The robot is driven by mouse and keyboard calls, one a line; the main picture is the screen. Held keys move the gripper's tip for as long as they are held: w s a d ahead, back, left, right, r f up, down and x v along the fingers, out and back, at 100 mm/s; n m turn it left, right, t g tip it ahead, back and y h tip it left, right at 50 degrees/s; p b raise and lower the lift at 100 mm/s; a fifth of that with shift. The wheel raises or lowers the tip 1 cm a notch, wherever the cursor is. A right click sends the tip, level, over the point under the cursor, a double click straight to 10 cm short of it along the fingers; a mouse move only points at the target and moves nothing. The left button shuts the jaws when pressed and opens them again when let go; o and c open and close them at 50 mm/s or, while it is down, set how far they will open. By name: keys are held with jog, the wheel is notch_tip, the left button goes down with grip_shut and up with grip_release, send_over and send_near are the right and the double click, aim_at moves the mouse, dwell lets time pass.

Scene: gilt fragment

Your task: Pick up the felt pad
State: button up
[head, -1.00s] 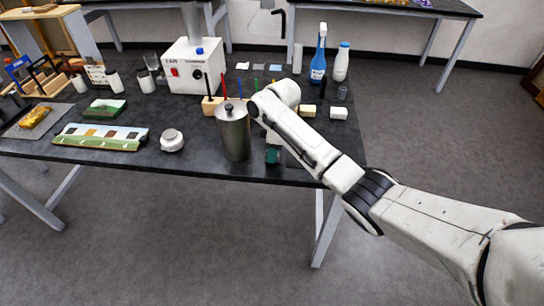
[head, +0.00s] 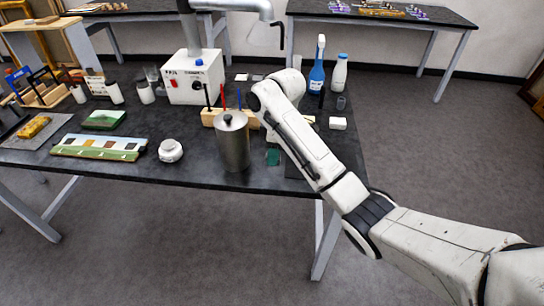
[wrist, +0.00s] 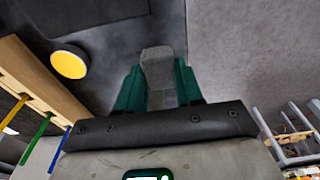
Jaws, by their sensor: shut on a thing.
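A grey block-like piece, which I take to be the felt pad (wrist: 158,66), sits between the green fingers of my gripper (wrist: 158,88) in the wrist view. The fingers are shut on it, and its far end sticks out past them. In the head view, my gripper (head: 272,157) shows only as a bit of green below my arm, right of the metal canister, near the table's front edge. The pad is hidden or too small to tell there.
The metal canister (head: 232,145) stands close left of my gripper. A wooden pen rack (head: 213,117) is behind it; it also shows at left in the wrist view (wrist: 40,80). A yellow disc (wrist: 69,64) lies nearby.

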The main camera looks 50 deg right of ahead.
jog(key=s+a+r+p, duration=0.5)
jog(key=s+a+p, duration=0.1)
jog(key=s+p, duration=0.1)
jog(key=shift+s+a+r+p, duration=0.15)
jog(key=shift+s+r+p, duration=0.2)
jog(key=shift+s, duration=0.35)
jog(key=o, duration=0.4)
jog(key=c, duration=0.3)
jog(key=shift+r, duration=0.1)
jog(key=shift+c, duration=0.3)
